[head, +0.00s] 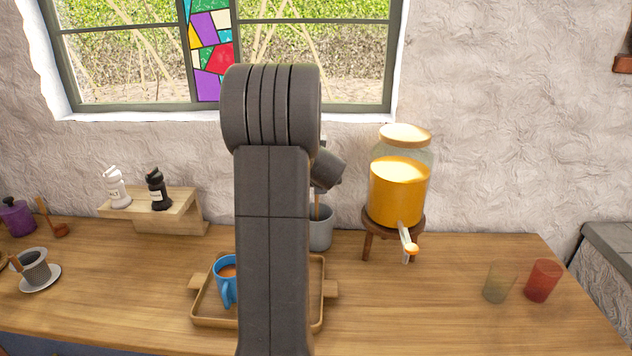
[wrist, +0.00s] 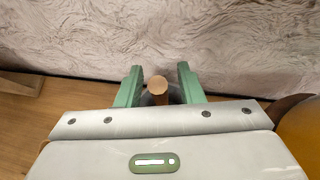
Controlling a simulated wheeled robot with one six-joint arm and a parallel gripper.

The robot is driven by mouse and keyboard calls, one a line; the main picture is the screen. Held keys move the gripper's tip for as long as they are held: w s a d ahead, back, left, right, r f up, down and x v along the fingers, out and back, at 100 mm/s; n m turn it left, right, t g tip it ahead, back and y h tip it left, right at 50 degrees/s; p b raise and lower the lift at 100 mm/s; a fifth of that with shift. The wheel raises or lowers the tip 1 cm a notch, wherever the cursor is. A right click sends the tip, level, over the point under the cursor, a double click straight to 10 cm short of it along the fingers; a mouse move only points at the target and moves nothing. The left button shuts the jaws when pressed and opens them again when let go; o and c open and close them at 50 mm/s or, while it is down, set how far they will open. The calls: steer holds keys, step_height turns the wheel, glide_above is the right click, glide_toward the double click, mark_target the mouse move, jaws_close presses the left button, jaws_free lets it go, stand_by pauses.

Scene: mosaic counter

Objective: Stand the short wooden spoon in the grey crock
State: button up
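The grey crock (head: 321,229) stands on the counter near the wall, right of my arm, which hides its left part. A wooden spoon handle (head: 317,208) rises from it, roughly upright; its lower end is hidden. In the wrist view the handle's round end (wrist: 157,85) shows between the two green fingers of my gripper (wrist: 160,80), with a gap on each side. The gripper is open around the handle. Part of the crock (wrist: 149,99) shows behind it. In the head view my arm hides most of the gripper.
A juice dispenser (head: 398,190) on a wooden stand is close to the crock's right. A wooden tray (head: 203,319) with a blue mug (head: 226,288) lies in front. Two tumblers, clear (head: 499,284) and red (head: 543,281), stand right. Another wooden utensil (head: 44,211) is far left.

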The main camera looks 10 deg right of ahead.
stand_by(0.3)
steer(key=d+v, duration=0.1)
steer(key=v, duration=1.2)
steer(key=shift+s+a+r, duration=0.2)
steer(key=shift+s+a, duration=0.15)
steer(key=shift+a, duration=0.1)
steer(key=a+x, duration=0.1)
steer(key=x, duration=1.2)
steer(key=shift+w+d+r+p, duration=0.35)
steer(key=shift+d+p, duration=0.05)
steer(key=shift+d, duration=0.05)
